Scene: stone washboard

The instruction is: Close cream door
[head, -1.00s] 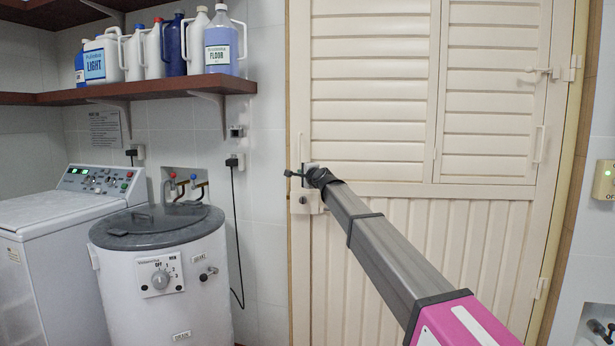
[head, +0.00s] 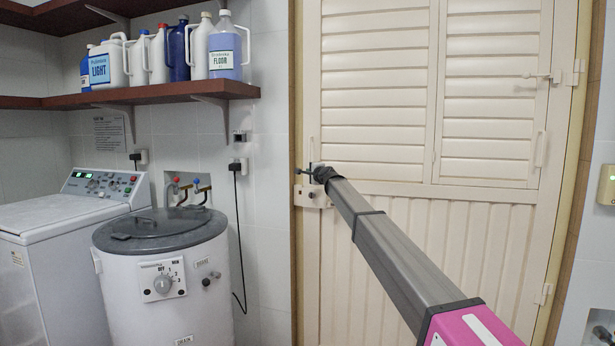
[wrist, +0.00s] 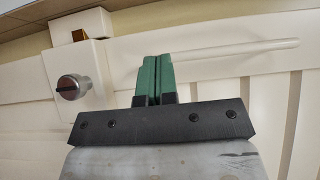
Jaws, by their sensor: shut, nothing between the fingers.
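The cream door (head: 390,235) has louvred panels above and vertical grooves below. It stands in or nearly in its frame; I cannot tell if it is latched. A pale lock plate (head: 314,196) with a dark knob is at its left edge. My gripper (head: 303,171) is at that edge, just above the plate. In the wrist view my gripper (wrist: 155,78) has its green fingers together, between the round metal knob (wrist: 73,88) and a pale lever handle (wrist: 235,50). I cannot tell whether the fingertips touch the door.
A white tub washer (head: 165,275) and a top-loading machine (head: 55,255) stand left of the door. A shelf (head: 150,95) above them holds several bottles. A wall switch (head: 607,185) is at the far right. The floor is not visible.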

